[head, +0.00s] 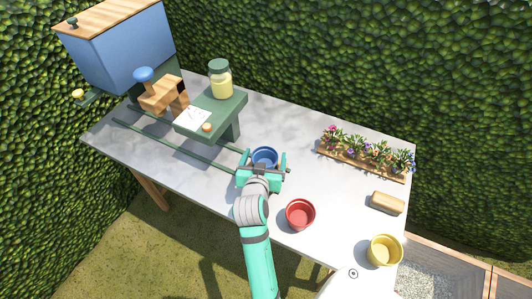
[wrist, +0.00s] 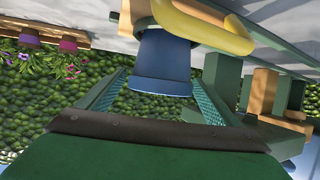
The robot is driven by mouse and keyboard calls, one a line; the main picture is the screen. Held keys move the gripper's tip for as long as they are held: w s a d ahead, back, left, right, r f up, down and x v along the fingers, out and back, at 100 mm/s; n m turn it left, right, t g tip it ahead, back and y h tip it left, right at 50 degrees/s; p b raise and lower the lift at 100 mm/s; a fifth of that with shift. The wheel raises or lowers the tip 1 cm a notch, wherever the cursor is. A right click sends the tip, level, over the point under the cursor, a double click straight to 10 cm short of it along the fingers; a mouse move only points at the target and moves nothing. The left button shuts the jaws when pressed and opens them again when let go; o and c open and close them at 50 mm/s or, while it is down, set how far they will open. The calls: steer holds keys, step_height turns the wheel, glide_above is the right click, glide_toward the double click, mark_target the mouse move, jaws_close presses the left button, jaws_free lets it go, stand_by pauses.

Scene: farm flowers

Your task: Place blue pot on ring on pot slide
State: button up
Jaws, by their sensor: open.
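The blue pot (head: 264,156) stands upright at the right end of the pot slide (head: 185,148), whose two dark green rails run along the table. My gripper (head: 262,171) is at the pot, its jaws open on either side of it. In the wrist view, which looks inverted, the blue pot (wrist: 163,62) is between the two spread fingers (wrist: 158,82). I cannot tell whether the base is seated in the ring. The ring is hidden in the head view.
A red pot (head: 300,214) and a yellow pot (head: 384,250) stand to the right. A flower planter (head: 366,155) and a tan block (head: 387,203) are farther right. A green stand (head: 232,107) with a jar (head: 220,79) is behind the slide, left of my gripper.

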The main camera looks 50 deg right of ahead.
steer(key=v, duration=0.9)
steer(key=a+f+n+t, duration=0.1)
steer(key=a, duration=0.2)
steer(key=a+f+n+y, duration=0.1)
steer(key=a+f, duration=0.1)
steer(key=a, duration=0.1)
steer(key=a+f+n+t+y, duration=0.1)
steer(key=a+f, duration=0.1)
steer(key=a, duration=0.1)
steer(key=shift+w+f+n+t, duration=0.1)
steer(key=shift+f+n+t, duration=0.1)
steer(key=shift+n+t, duration=0.15)
steer(key=s+a+f+n+t+y, duration=0.25)
steer(key=s+a, duration=0.25)
steer(key=a, duration=0.4)
steer(key=s+a+f+n+t+y, duration=0.1)
steer(key=s+a+f+n+y, duration=0.25)
steer(key=a, duration=0.55)
steer(key=s+a+r+y, duration=0.1)
steer(key=s+a+r, duration=0.1)
steer(key=s, duration=0.3)
steer(key=s+a+r+n+t+y, duration=0.1)
steer(key=s+a+r+y, duration=0.1)
steer(key=s+a, duration=0.2)
steer(key=s, duration=0.2)
steer(key=shift+s+a+r+t, duration=0.2)
steer(key=shift+s+r+t, duration=0.1)
steer(key=shift+r, duration=0.1)
steer(key=shift+w+n, duration=0.1)
steer(key=shift+n, duration=0.15)
